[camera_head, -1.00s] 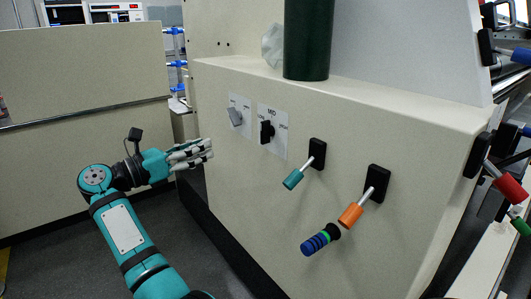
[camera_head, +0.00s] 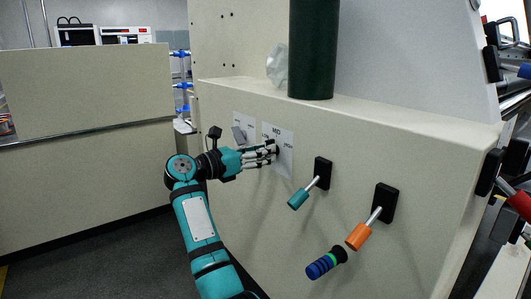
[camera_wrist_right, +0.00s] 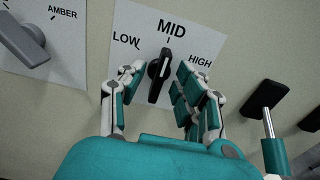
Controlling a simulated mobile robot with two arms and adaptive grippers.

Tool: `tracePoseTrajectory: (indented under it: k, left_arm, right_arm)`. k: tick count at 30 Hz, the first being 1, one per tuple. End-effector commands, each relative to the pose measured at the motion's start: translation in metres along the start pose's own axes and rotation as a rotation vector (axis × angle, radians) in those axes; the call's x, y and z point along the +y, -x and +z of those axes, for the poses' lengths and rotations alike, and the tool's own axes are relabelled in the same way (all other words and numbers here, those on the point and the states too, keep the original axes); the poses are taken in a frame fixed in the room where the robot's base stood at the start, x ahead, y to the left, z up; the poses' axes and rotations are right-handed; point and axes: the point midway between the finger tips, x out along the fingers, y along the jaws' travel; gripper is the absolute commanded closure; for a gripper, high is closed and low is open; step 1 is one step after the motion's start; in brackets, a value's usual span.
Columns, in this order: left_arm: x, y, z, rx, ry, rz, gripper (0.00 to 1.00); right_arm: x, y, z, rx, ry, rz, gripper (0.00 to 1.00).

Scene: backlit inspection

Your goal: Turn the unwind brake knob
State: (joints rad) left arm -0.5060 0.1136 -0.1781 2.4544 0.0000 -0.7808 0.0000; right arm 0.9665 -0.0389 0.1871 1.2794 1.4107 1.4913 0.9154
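The black knob (camera_wrist_right: 160,74) sits on a white plate (camera_wrist_right: 130,45) marked LOW, MID and HIGH. In the right wrist view its upper end points about at MID. My right gripper (camera_wrist_right: 153,80) is open, with fingers on both sides of the knob; I see a gap on each side, and no clear contact. My left gripper is not in view.
A grey knob (camera_head: 239,135) on its own plate is just left. To the right, a teal-handled lever (camera_head: 299,199), an orange-handled lever (camera_head: 358,237) and a blue ringed handle (camera_head: 322,266) stick out from the panel. A dark green cylinder (camera_head: 312,50) stands on the ledge.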

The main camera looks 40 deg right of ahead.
Motion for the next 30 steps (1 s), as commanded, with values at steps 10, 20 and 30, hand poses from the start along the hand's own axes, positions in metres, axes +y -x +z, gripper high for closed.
tracePoseTrajectory:
  k: [10, 20, 30]
  left_arm:
    - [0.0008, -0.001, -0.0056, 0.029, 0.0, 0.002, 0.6]
    - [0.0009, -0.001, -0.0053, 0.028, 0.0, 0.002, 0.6]
    - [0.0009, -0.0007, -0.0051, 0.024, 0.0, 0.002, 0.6]
  right_arm:
    - [0.0001, -0.0131, 0.0007, 0.0, 0.0, 0.001, 0.66]
    - [0.0001, -0.0127, 0.0006, 0.0, 0.0, 0.001, 0.95]
    - [0.0003, -0.0125, 0.0008, 0.0, 0.005, 0.001, 1.0]
